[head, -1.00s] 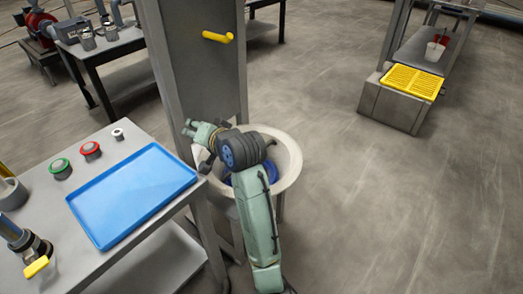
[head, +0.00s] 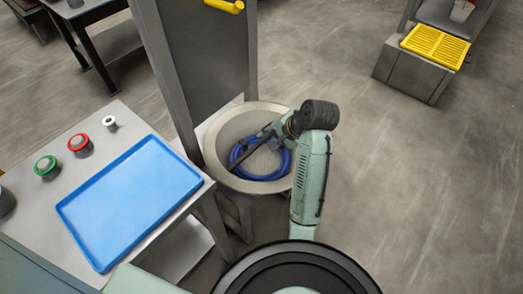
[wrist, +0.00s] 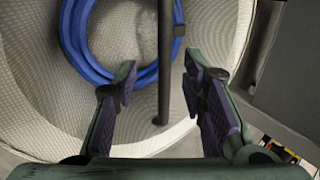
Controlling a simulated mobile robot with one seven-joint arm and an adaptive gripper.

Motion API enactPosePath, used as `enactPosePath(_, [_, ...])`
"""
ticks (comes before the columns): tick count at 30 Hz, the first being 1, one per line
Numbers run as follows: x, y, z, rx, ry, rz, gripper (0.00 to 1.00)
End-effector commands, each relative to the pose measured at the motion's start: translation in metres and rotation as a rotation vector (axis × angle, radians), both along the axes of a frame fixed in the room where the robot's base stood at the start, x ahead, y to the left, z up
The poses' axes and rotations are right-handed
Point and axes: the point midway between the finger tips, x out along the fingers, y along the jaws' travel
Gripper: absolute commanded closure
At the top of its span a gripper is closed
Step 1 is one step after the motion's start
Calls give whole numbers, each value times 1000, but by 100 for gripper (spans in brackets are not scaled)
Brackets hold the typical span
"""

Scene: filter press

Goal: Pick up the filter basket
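The filter basket seems to be the round, pale, mesh-textured bowl (head: 236,124) beside the grey upright panel; I cannot tell whether the mesh is a separate liner. Its woven wall (wrist: 216,28) fills much of the wrist view. A dark bar (wrist: 164,108) crosses the bowl, and a coiled blue hose (head: 243,172) lies inside. My gripper (wrist: 160,74) is open over the bowl, pointing into it. In the wrist view the bar appears between the two fingers, with gaps on both sides. I cannot tell the depth between bar and fingertips.
The tall panel (head: 195,65) borders the bowl. A yellow grate (head: 436,46) is at upper right. Floor at right is clear.

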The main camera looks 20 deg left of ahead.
Motion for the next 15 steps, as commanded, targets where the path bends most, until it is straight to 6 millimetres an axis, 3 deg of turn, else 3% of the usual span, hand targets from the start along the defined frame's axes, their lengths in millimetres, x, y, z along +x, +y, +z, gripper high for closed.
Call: enactPosePath(15, [5, 38, -46, -1, 0, 2, 62])
